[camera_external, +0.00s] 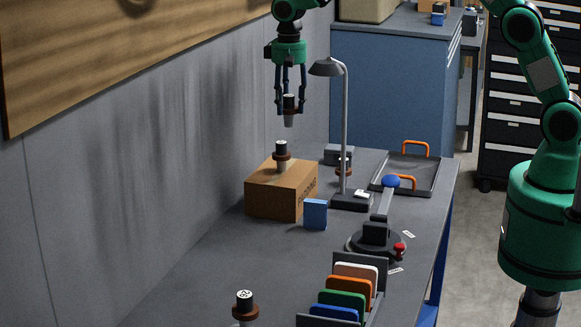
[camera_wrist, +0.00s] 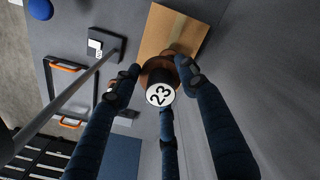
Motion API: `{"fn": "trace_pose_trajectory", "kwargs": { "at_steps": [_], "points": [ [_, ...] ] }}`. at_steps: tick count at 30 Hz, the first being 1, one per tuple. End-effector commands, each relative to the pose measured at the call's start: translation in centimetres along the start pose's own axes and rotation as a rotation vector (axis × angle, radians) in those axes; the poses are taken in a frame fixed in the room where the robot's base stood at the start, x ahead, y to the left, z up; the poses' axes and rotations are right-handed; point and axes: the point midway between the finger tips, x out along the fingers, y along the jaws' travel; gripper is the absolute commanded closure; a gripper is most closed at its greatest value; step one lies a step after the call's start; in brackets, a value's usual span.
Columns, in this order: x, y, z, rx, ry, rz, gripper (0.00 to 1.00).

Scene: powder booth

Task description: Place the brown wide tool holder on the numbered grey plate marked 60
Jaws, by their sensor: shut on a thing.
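My gripper (camera_external: 289,108) is high above the back of the bench, its fingers shut around a tool holder (camera_external: 289,118) with a dark top and a greyish lower end. In the wrist view its round top (camera_wrist: 160,94) reads 23, with a brown collar behind it, between my fingertips (camera_wrist: 160,80). It hangs upright, clear of the bench. Another holder with a brown collar (camera_external: 282,157) stands on the cardboard box (camera_external: 270,200), below the gripper. No plate legibly shows 60.
A tray with orange handles (camera_external: 428,178), blue box (camera_external: 315,214), round fixture (camera_external: 376,242) and coloured-panel rack (camera_external: 346,300) occupy the bench. Another holder (camera_external: 245,308) stands front left.

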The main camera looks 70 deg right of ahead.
Motion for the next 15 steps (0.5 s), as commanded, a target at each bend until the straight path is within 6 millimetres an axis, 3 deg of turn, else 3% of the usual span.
{"fn": "trace_pose_trajectory", "kwargs": {
  "at_steps": [3,15],
  "points": [
    [0.2,2.3,-3.2,0.029,0.000,0.000,0.98],
    [1.7,10.9,-12.3,0.110,0.001,0.000,0.98]
  ]
}}
